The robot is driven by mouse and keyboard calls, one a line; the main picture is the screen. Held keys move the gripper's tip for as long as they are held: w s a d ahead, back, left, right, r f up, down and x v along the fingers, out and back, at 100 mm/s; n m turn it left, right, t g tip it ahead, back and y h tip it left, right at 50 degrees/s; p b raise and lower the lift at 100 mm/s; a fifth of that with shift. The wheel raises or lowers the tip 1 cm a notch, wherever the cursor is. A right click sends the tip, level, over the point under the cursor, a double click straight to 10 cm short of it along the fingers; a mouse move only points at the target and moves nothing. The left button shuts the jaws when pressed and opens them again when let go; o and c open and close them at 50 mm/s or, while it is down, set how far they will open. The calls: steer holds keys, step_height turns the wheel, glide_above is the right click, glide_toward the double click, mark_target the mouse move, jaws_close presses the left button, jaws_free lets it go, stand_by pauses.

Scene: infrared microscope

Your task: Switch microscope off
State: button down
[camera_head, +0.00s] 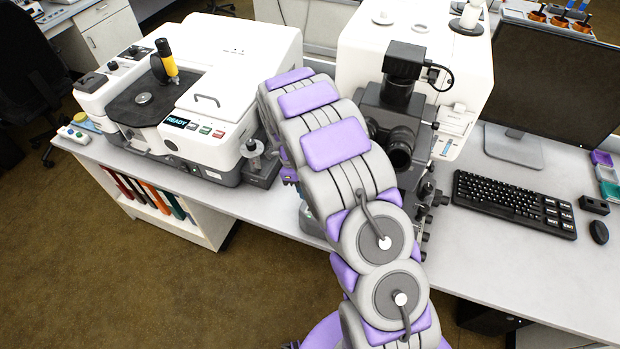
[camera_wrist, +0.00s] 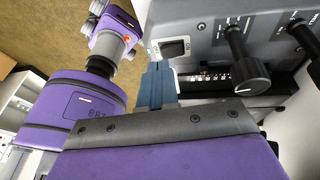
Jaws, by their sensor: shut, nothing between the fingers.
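The microscope stands on the bench in the head view, with a black eyepiece body (camera_head: 395,110) in front of a large white housing (camera_head: 365,45). My arm passes in front of its left side and hides my gripper there. In the wrist view my gripper (camera_wrist: 158,72) is shut and empty, its blue-grey fingers pointing up at the microscope's grey panel (camera_wrist: 208,22). A dark rocker switch (camera_wrist: 173,49) in a light frame sits just above and right of the fingertips. I cannot tell whether they touch it, or which way the rocker is set.
A black knob (camera_wrist: 250,70) and a smaller lever (camera_wrist: 298,25) stick out right of the switch. In the head view a white instrument (camera_head: 215,60) with a READY display stands on the left. A monitor (camera_head: 550,60), keyboard (camera_head: 513,204) and mouse (camera_head: 599,232) are on the right.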

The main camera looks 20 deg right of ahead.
steer(key=f, duration=0.2)
steer(key=s, duration=0.1)
steer(key=shift+a+f, duration=0.35)
steer(key=shift+f, duration=0.05)
steer(key=d, duration=0.4)
steer(key=shift+s+d+f, duration=0.1)
steer(key=shift+s+f, duration=0.05)
steer(key=shift+f, duration=0.15)
steer(key=shift+a, duration=0.6)
steer(key=shift+a+f+t+h+b, duration=0.3)
steer(key=shift+a+f+b, duration=0.1)
steer(key=shift+a+b, duration=0.3)
steer(key=shift+s+f+t, duration=0.15)
steer(key=shift+s+t, duration=0.1)
steer(key=shift+t, duration=0.05)
steer(key=shift+s+d+f+t+h+b, duration=0.15)
steer(key=shift+t+h+b, duration=0.2)
steer(key=shift+b, duration=0.6)
steer(key=shift+d, duration=0.15)
steer(key=shift+w+r, duration=0.2)
